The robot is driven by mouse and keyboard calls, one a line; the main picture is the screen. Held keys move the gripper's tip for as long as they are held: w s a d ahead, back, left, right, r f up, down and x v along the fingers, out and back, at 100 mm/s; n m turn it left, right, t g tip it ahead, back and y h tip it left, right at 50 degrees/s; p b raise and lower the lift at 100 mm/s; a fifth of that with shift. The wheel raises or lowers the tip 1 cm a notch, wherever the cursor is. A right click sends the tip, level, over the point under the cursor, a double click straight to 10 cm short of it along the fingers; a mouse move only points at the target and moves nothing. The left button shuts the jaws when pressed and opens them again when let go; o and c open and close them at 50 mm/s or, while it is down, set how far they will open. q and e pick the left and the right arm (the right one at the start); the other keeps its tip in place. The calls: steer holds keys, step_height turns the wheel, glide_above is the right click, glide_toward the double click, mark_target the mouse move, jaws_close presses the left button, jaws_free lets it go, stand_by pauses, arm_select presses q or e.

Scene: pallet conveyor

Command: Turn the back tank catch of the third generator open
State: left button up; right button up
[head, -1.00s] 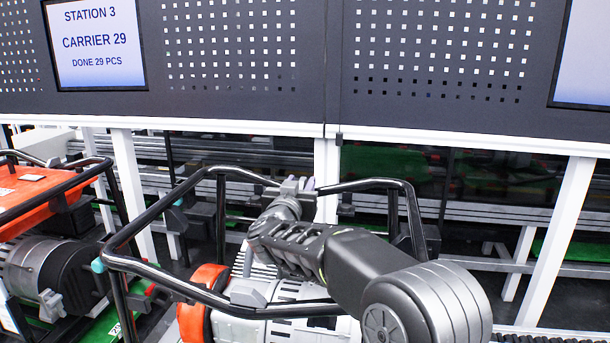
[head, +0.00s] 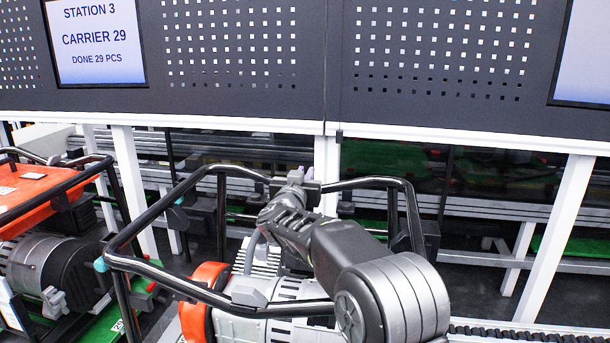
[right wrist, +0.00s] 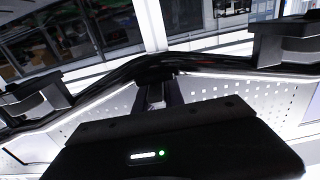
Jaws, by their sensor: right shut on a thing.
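The generator (head: 290,320) in front of me has a white, finned engine body, an orange-red end part and a black tube frame (head: 150,220). No tank shows on top of it. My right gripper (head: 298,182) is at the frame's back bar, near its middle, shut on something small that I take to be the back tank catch. The jaws hide the catch, so its angle cannot be told. In the right wrist view my gripper (right wrist: 155,92) meets the black frame bar (right wrist: 200,62). A teal-ended piece (head: 100,265) shows on the frame's left side. My left gripper is not in view.
Another generator with an orange tank (head: 40,190) stands at the left. A dark perforated panel with a station screen (head: 95,42) hangs behind, above white posts (head: 555,240). A black chain conveyor (head: 530,334) runs at the lower right.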

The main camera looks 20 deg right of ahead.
jaws_close()
steer(key=m+g+h+p, duration=0.1)
steer(key=p, duration=0.1)
steer(key=m+g+h+p, duration=0.3)
steer(key=g+p, duration=0.1)
steer(key=shift+s+d+m+h, duration=0.3)
steer(key=shift+s+h, duration=0.05)
steer(key=shift+h, duration=0.05)
steer(key=o, duration=0.6)
jaws_free()
